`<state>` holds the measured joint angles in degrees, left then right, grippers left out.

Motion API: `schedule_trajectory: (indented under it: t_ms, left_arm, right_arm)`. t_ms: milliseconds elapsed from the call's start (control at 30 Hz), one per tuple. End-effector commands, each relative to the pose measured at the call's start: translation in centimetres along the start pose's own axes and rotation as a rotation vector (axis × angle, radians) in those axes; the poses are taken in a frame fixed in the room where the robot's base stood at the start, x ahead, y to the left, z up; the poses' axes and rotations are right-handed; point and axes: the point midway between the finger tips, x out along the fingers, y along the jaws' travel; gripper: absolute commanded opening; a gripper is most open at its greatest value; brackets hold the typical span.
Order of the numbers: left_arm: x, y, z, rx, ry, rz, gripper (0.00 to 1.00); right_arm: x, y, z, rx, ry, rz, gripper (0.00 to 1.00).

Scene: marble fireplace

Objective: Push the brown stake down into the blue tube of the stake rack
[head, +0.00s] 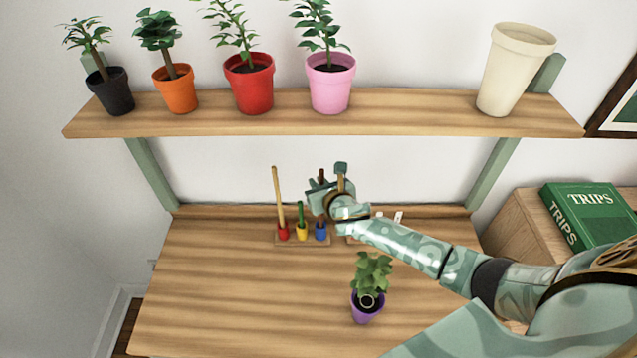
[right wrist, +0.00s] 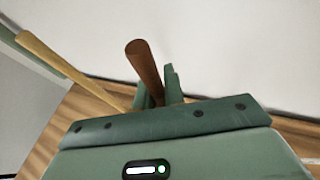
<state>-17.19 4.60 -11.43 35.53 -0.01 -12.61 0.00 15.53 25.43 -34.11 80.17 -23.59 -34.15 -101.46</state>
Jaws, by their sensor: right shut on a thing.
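The stake rack (head: 303,242) stands at the back of the table with a red tube (head: 284,232), a yellow tube (head: 302,232) and a blue tube (head: 320,232). A tall tan stake (head: 278,195) is in the red tube and a green stake (head: 301,213) in the yellow one. My right gripper (head: 317,192) is over the blue tube, shut on the brown stake (head: 321,174). The brown stake's upper end (right wrist: 144,66) sticks up between the fingers in the right wrist view. Its lower end is hidden, so I cannot tell whether it is inside the tube. My left gripper is not in view.
A small plant in a purple pot (head: 367,307) stands on the table (head: 225,290), below my right forearm. A shelf (head: 400,118) with potted plants and a cream pot (head: 513,70) is above the rack. The table's left side is clear.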

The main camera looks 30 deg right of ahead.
Motion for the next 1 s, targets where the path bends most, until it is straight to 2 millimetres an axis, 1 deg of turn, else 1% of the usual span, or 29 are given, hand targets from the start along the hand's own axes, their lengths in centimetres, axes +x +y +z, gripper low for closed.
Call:
schedule_trajectory:
  t_ms: [167, 533, 1000]
  left_arm:
    - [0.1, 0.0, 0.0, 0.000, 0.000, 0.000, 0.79]
    - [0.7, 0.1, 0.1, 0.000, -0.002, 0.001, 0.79]
    - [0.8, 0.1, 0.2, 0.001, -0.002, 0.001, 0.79]
  right_arm:
    - [0.1, 0.0, -0.1, 0.000, 0.000, 0.000, 0.00]
    - [0.5, 0.0, -1.1, 0.000, 0.000, 0.000, 0.00]
    - [0.5, 0.0, -1.2, 0.000, 0.000, 0.000, 0.00]
